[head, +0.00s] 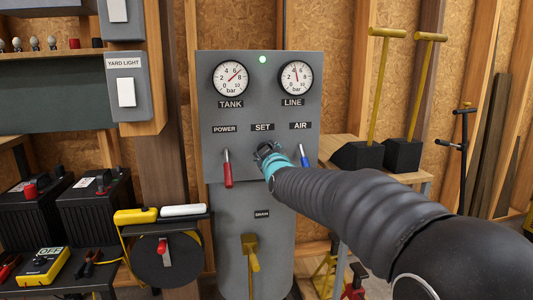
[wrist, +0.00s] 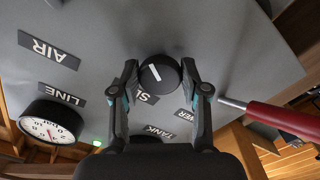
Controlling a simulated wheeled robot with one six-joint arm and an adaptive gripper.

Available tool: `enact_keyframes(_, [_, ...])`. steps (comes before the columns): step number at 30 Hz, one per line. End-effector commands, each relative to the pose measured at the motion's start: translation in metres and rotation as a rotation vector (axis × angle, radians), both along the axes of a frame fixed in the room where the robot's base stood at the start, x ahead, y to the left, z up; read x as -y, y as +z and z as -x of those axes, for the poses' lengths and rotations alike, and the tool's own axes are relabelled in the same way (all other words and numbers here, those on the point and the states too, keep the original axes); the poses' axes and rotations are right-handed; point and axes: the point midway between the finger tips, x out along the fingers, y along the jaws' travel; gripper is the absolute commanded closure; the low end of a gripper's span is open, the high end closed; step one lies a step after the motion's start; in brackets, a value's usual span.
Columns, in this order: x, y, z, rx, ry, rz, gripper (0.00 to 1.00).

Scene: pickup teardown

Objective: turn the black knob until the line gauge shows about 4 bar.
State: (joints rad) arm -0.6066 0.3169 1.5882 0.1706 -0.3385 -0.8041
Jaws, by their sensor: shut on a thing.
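The black knob (wrist: 160,74) sits on the grey panel under the SET label, with a white pointer line on its face. My gripper (wrist: 160,78) has one finger on each side of the knob and is shut on it. In the head view my gripper (head: 268,153) is at the panel below SET and hides the knob. The line gauge (head: 295,78) is a white dial at the panel's upper right. Its needle points nearly straight up, near 4 to 5 bar; the exact reading is hard to tell. The line gauge also shows upside down in the wrist view (wrist: 50,123).
The tank gauge (head: 230,78) is at upper left, its needle pointing up and right. A red POWER lever (head: 228,170) is left of my gripper and a blue AIR lever (head: 304,157) close on its right. A yellow DRAIN handle (head: 250,252) is below. A green lamp (head: 262,59) is lit.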

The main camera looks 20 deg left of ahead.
Motion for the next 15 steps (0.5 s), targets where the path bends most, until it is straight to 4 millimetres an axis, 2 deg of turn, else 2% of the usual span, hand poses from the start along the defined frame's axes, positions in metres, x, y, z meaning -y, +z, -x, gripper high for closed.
enact_keyframes(15, [-0.0003,0.0002,0.0000,0.035,0.001,0.055,0.90])
